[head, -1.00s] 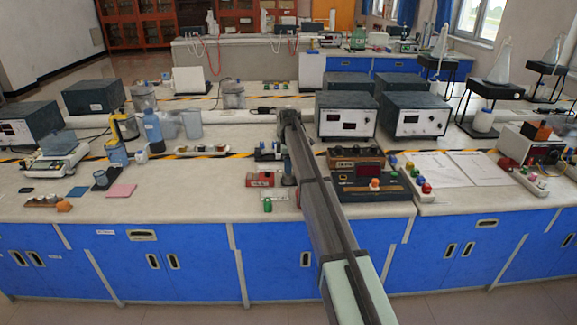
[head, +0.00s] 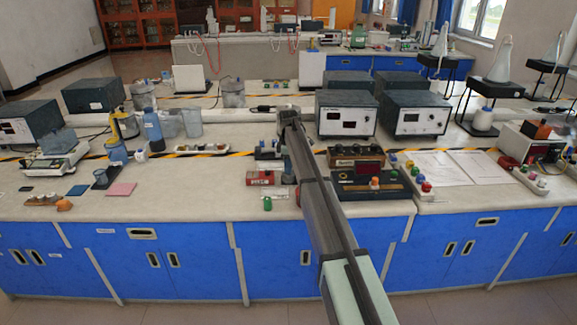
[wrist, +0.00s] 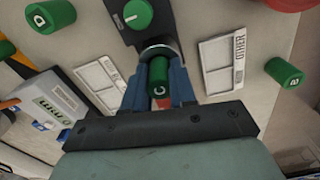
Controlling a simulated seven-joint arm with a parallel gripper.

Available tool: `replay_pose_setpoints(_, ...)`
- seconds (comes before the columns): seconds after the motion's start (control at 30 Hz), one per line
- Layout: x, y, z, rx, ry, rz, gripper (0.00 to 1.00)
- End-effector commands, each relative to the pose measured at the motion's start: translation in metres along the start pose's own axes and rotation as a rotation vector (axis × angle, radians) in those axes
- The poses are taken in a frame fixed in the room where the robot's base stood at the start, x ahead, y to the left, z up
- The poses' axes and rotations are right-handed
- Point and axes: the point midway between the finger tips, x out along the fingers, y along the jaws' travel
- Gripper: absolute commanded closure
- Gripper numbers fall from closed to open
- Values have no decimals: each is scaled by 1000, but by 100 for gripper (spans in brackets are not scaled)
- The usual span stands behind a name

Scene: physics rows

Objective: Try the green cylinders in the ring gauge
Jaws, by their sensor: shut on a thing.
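In the wrist view my gripper (wrist: 159,85) is shut on a green cylinder (wrist: 159,88) marked C. Just beyond it is a metal ring (wrist: 158,48) on a dark block (wrist: 122,38), which looks like the ring gauge. I cannot tell whether C is inside the ring or only above it. Another green cylinder (wrist: 138,14) shows at the dark block's far part. Green cylinder B (wrist: 285,73) stands at the right; a lettered one (wrist: 50,15) and an unlabelled-looking one (wrist: 5,49) are at the left.
Two pale framed areas flank the block; the right one (wrist: 222,62) reads OTHER, the left one (wrist: 101,85) is partly hidden. A grey-white box (wrist: 52,103) lies at left.

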Motion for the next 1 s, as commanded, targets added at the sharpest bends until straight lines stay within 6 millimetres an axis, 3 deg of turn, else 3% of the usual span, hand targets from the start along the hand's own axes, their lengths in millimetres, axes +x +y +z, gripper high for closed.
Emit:
replay_pose_setpoints(0.23, 2, 0, 0, 0, 0, 0, 100)
replay_pose_setpoints(0.27, 2, 0, 0, 0, 0, 0, 72)
replay_pose_setpoints(0.5, 2, 0, 0, 0, 0, 0, 50)
replay_pose_setpoints(0.57, 2, 0, 0, 0, 0, 0, 45)
replay_pose_setpoints(0.73, 2, 0, 0, 0, 0, 0, 44)
replay_pose_setpoints(0.9, 2, 0, 0, 0, 0, 0, 28)
replay_pose_setpoints(1.0, 2, 0, 0, 0, 0, 0, 28)
